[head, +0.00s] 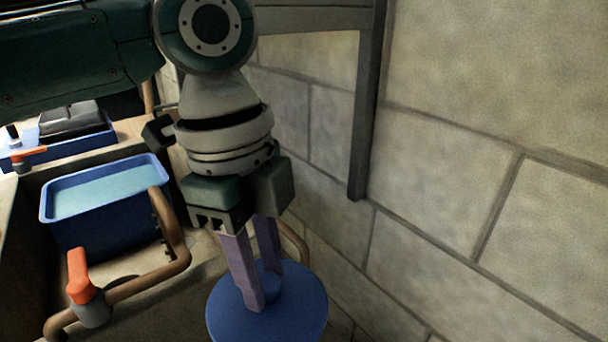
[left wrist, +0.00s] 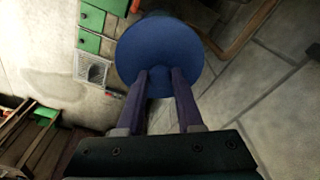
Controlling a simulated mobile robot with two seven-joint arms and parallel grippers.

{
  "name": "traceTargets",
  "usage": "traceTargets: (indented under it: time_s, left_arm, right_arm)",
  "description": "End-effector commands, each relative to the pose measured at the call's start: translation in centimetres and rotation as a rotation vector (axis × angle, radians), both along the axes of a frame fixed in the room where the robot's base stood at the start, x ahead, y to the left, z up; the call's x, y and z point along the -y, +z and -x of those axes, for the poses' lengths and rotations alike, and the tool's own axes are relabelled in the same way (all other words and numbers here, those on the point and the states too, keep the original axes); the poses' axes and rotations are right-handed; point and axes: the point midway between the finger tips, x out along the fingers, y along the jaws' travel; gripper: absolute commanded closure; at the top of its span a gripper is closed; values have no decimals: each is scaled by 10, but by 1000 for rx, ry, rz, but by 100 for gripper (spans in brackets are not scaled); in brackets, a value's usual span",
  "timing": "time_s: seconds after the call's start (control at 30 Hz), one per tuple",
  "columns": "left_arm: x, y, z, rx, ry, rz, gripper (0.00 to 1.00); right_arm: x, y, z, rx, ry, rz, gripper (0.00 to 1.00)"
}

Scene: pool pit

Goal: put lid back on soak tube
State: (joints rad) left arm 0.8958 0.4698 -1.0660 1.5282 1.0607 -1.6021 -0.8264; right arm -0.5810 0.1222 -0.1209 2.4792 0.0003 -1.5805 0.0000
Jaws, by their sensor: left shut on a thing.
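A round blue lid (head: 300,312) is at the bottom of the head view, beside the block wall. My left gripper (head: 264,285) points down, with its two purple fingers shut on the small knob in the lid's middle. In the left wrist view the lid (left wrist: 160,45) shows as a dark blue disc beyond the fingertips (left wrist: 160,76), with the knob between them. I cannot make out the soak tube; the lid may hide it. I cannot tell whether the lid rests on anything. My right gripper is not in view.
A blue tub (head: 95,225) of water stands to the left. A brown pipe (head: 150,283) with an orange-handled valve (head: 80,278) runs in front of it. A blue tray (head: 75,145) holds a black thing farther back. The block wall (head: 480,120) closes off the right.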

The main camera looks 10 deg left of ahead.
Motion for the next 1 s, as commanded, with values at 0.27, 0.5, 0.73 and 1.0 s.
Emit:
traceTargets:
  time_s: [0.27,0.5,0.73,1.0]
  left_arm:
    - [3,-28,3,6,-135,4,100]
    - [3,-41,3,7,-134,4,100]
    - [3,-61,3,7,-133,3,100]
    - [3,-81,3,6,-132,4,100]
  right_arm:
    - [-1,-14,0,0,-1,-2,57]
    - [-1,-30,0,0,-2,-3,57]
    - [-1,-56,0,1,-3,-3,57]
    - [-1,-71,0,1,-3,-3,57]
